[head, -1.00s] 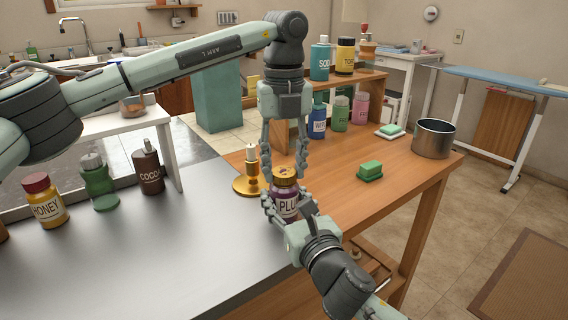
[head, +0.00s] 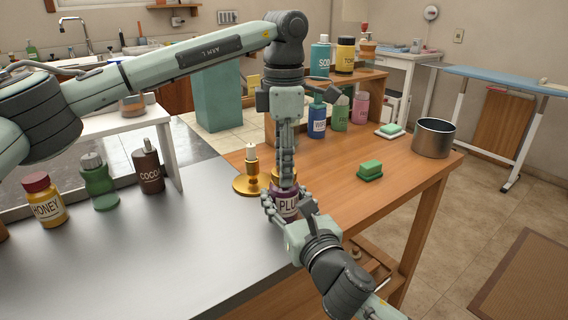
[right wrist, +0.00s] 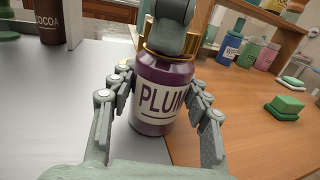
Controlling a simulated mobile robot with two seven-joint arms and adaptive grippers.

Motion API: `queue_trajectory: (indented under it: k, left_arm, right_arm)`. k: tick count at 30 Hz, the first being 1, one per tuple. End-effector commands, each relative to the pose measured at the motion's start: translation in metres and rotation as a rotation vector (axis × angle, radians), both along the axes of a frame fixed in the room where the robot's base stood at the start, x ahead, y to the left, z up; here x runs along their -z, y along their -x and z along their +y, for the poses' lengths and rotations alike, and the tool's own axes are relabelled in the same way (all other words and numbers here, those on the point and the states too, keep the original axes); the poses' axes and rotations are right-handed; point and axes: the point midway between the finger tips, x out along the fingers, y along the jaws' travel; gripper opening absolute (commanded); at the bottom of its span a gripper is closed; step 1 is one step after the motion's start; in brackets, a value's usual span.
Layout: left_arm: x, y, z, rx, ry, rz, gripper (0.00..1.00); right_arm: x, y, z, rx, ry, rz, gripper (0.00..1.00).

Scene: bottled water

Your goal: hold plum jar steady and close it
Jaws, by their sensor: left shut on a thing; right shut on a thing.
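The plum jar (head: 286,204) is purple with a white label and stands upright where the grey counter meets the wooden one. It also shows large in the right wrist view (right wrist: 163,95). My right gripper (head: 288,208) is shut around the jar's body, a finger on each side. My left gripper (head: 286,180) points straight down from above and is shut on the gold lid (right wrist: 148,48) on top of the jar. The left fingers hide much of the lid, so I cannot tell how tightly it sits.
A brass candlestick (head: 250,184) stands just left of the jar. A green sponge on a dish (head: 370,171) and a steel pot (head: 433,138) are to the right. Honey (head: 46,203), green (head: 99,186) and cocoa (head: 148,170) containers stand at left. The counter's front left is clear.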

Motion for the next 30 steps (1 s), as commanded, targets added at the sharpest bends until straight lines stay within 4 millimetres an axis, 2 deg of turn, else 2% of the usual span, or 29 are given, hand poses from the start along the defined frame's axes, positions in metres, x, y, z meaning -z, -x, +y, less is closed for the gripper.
queue_trajectory:
  k: [4, 5, 10, 18, 22, 26, 30]
  left_arm:
    - [0.000, 0.000, 0.000, -0.006, 0.000, 0.000, 0.04]
    - [0.000, 0.000, 0.000, -0.007, 0.000, 0.000, 0.41]
    - [0.000, 0.000, 0.000, -0.008, 0.000, 0.000, 0.62]
    - [0.000, 0.000, 0.000, -0.009, 0.000, 0.000, 0.63]
    - [-0.008, -0.001, 0.000, -0.009, 0.001, -0.002, 0.63]
    - [-0.028, 0.000, 0.000, -0.010, 0.002, -0.003, 0.63]
    - [-0.059, -0.001, -0.001, -0.010, 0.001, -0.004, 0.63]
  right_arm:
    - [0.000, 0.000, 0.000, 0.001, 0.000, 0.001, 0.00]
    - [0.000, 0.000, 0.000, 0.001, 0.000, 0.001, 0.00]
    - [0.000, 0.000, 0.000, 0.001, 0.000, 0.001, 0.00]
    - [0.000, 0.000, 0.000, 0.001, 0.000, 0.001, 0.00]
    - [0.000, 0.000, 0.000, 0.001, 0.000, 0.001, 0.00]
    - [0.000, 0.000, 0.000, 0.001, 0.000, 0.001, 0.00]
    - [0.000, 0.000, 0.000, 0.001, 0.000, 0.001, 0.00]
